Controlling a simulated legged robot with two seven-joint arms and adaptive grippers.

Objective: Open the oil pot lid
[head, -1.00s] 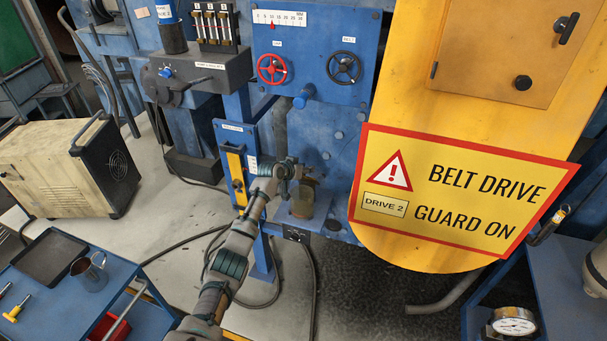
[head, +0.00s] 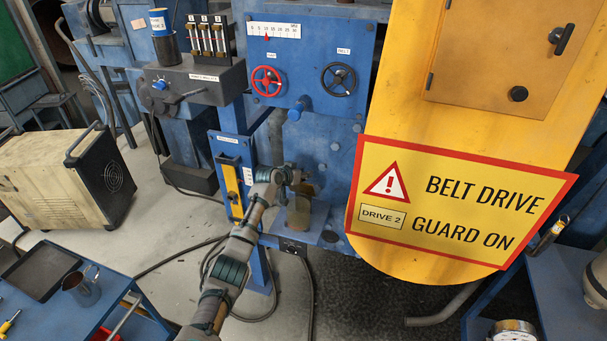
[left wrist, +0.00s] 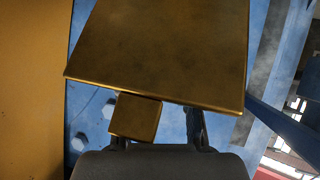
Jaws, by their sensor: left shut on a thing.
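The oil pot (head: 299,214) is a small, dull amber cup on a blue ledge at the front of the blue machine. Its brassy lid (head: 309,188) shows at the pot's top, partly behind my gripper. In the left wrist view the lid (left wrist: 160,50) is a broad brass plate filling the upper middle, with a small brass block (left wrist: 135,117) at its lower edge. My left gripper (head: 292,179) is at the lid; its fingers (left wrist: 157,130) are shut on the small block. I cannot tell how far the lid is raised from the pot. My right gripper is not in view.
The yellow belt guard (head: 440,130) with its warning sign stands close to the right of the pot. A red handwheel (head: 267,81) and a black handwheel (head: 340,79) are above. A blue post with a yellow strip (head: 232,182) is left of the gripper. Cables lie on the floor below.

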